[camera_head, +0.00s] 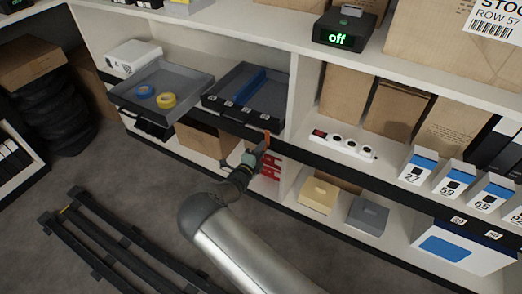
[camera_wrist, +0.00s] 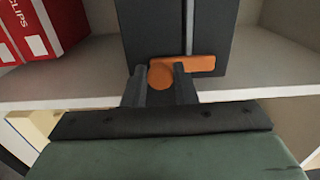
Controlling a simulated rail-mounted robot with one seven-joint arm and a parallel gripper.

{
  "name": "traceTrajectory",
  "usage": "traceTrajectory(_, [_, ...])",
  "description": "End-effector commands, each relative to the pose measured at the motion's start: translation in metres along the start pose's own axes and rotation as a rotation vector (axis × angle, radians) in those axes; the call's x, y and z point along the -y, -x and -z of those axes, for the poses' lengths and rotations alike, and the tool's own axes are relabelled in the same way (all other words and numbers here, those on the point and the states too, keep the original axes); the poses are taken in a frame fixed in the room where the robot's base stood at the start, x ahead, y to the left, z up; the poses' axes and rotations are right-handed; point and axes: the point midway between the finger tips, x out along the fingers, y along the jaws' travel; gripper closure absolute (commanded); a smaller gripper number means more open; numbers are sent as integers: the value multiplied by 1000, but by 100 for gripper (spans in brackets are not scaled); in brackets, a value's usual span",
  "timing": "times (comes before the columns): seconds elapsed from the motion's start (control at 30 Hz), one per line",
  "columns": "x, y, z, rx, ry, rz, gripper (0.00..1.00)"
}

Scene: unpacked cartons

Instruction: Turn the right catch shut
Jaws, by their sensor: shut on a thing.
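An orange catch (camera_wrist: 200,65) shows in the wrist view as a bar with a rounded end, against a dark grey panel (camera_wrist: 232,35). The bar lies nearly level across the panel's narrow slit and points right. My gripper (camera_wrist: 161,80) is shut on the catch's rounded end, with one dark finger on each side. In the head view the catch (camera_head: 267,139) is a small orange strip at the right end of a dark shelf edge, just above my gripper (camera_head: 260,149). The fingers hide part of the catch. I cannot make out a second catch.
Red boxes (camera_head: 270,166) stand close below my gripper. A dark tray (camera_head: 210,103) with a blue divider is above left, beside a tray with tape rolls (camera_head: 120,90). A power strip (camera_head: 343,147) lies to the right. A dark rack (camera_head: 110,245) lies on the floor.

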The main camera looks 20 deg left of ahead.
Motion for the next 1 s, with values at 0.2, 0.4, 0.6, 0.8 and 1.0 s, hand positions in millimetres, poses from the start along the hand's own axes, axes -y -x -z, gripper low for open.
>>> traceTrajectory(0.2, [-1,1,0,0,1,-1,98])
traceTrajectory(0.4, [-1,1,0,0,1,-1,54])
traceTrajectory(0.6, [0,0,0,0,0,0,54])
traceTrajectory(0.8, [1,14,-1,2,-1,-1,54])
traceTrajectory(1.0, [2,57,-1,4,1,-2,54])
